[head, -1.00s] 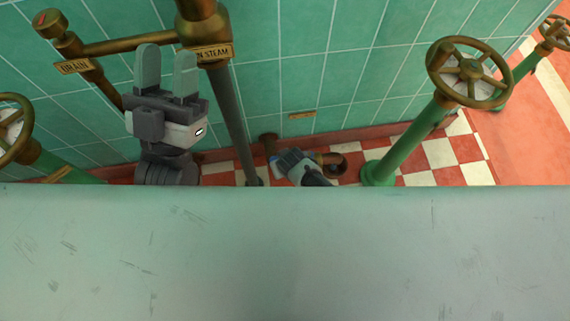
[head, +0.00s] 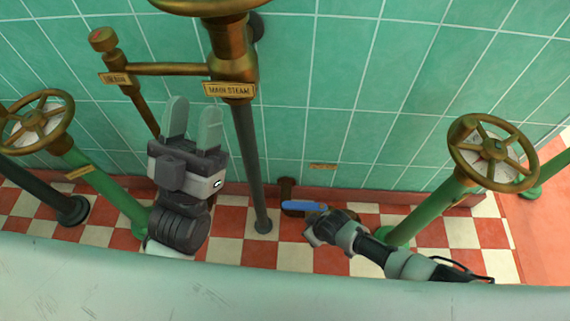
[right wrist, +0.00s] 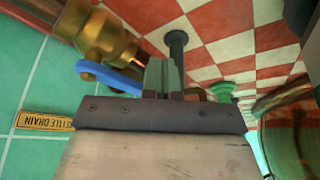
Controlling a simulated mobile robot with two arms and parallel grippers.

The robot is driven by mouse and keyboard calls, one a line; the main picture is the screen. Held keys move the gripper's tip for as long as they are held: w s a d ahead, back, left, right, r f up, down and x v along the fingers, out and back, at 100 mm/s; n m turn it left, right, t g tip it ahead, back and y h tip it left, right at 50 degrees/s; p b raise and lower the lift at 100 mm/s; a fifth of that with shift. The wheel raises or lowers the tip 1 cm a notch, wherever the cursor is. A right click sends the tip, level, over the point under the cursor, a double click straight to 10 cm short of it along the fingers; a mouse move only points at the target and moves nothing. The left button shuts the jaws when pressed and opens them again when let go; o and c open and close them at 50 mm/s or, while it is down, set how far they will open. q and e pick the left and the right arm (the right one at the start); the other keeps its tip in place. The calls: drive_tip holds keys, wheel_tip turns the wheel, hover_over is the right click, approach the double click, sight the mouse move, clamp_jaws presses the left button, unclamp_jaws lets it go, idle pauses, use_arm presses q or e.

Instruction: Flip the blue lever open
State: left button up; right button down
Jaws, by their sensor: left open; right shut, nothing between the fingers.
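The blue lever (head: 302,205) sits low by the wall on a brass pipe fitting, just above the red and white floor. In the right wrist view the blue lever (right wrist: 108,77) runs from the brass valve (right wrist: 108,40) toward my fingers. My right gripper (head: 318,228) is low beside the lever; its fingers (right wrist: 163,75) are shut and empty, close to the lever's end. I cannot tell whether they touch it. My left gripper (head: 194,112) is open and empty, raised in front of the tiled wall, left of the dark vertical pipe.
The main steam pipe (head: 247,150) stands between my grippers. Green pipes with brass handwheels stand at left (head: 38,120) and right (head: 492,152). A kettle drain plate (right wrist: 45,121) is on the wall near the lever. A pale surface (head: 250,285) fills the foreground.

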drive_tip(key=d+n+g+y+b, duration=0.1)
drive_tip(key=d+n+g+b, duration=0.2)
drive_tip(key=d+n+b, duration=0.6)
wheel_tip(320, 180, up, 10)
drive_tip(key=d+p, duration=0.1)
drive_tip(key=p, duration=0.5)
drive_tip(key=w+a+r+m+t+y, duration=0.15)
drive_tip(key=a+r+t+y, duration=0.5)
drive_tip(key=a, duration=0.85)
drive_tip(key=a+r+m+t+y, duration=0.1)
drive_tip(key=r+m+t+y, duration=0.1)
drive_tip(key=r, duration=0.7)
drive_tip(key=a+r+m+t+y, duration=0.2)
drive_tip(key=r+t+y, duration=0.1)
drive_tip(key=r, duration=0.7)
drive_tip(key=shift+s+a+y+b, duration=0.2)
drive_tip(key=shift+a+y+b, duration=0.05)
drive_tip(key=shift+y+b, duration=0.1)
drive_tip(key=shift+f, duration=0.1)
